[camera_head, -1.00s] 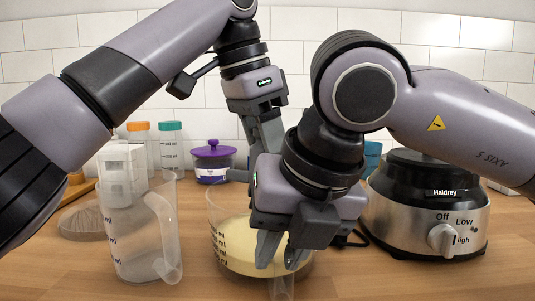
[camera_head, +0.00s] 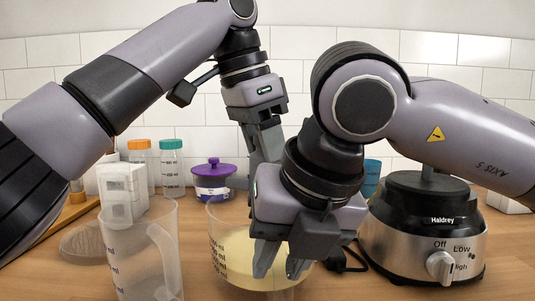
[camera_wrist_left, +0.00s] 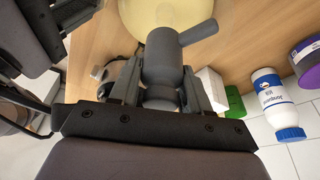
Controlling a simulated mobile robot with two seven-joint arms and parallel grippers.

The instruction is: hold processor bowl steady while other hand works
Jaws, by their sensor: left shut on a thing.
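A clear bowl with printed markings and pale yellow contents (camera_head: 230,256) stands on the counter at front centre. The wrist view shows its round yellow surface (camera_wrist_left: 165,12) at the top. My left gripper (camera_wrist_left: 160,85) is shut on a dark grey cylindrical part (camera_wrist_left: 163,60) with a short side arm, beside the bowl. I cannot tell whether this part is joined to the bowl. In the head view my left fingertips are hidden behind my right gripper. My right gripper (camera_head: 281,268) is above the bowl's right side, fingers apart and pointing down, with nothing visible between them.
A clear jug (camera_head: 135,250) stands close left of the bowl. A black and silver processor base (camera_head: 425,235) with a knob stands at right. A purple-lidded jar (camera_head: 214,185), capped bottles (camera_head: 171,170) and a white box (camera_head: 122,195) stand behind. A tiled wall closes the back.

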